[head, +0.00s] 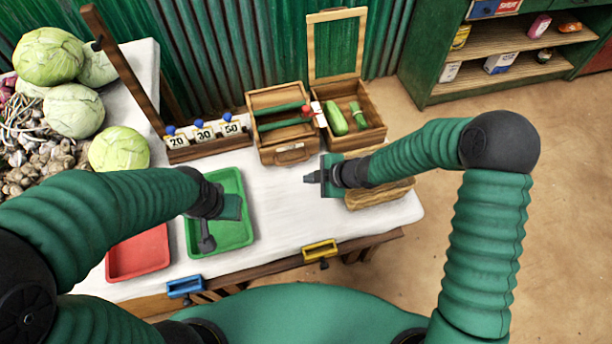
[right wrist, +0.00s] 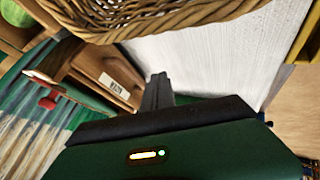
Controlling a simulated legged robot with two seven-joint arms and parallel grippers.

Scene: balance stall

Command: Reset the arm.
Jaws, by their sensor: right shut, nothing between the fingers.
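My right gripper (head: 311,178) is shut and empty above the white tabletop (head: 285,215), in front of the wooden boxes. Its closed fingers (right wrist: 158,90) also show in the right wrist view. My left gripper (head: 207,243) hangs over the green tray (head: 245,232); its fingers are seen from above, and whether they are open or shut is unclear. A woven basket (head: 378,192) sits partly hidden behind my right arm at the table's right end. Its rim (right wrist: 160,25) fills the top of the right wrist view.
A wooden box (head: 291,153) and an open-lidded box (head: 373,137) with green vegetables stand at the back. A red tray (head: 138,258) lies front left. Several cabbages (head: 75,110) and a number rack (head: 205,148) are at left. Shelves (head: 500,45) stand back right.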

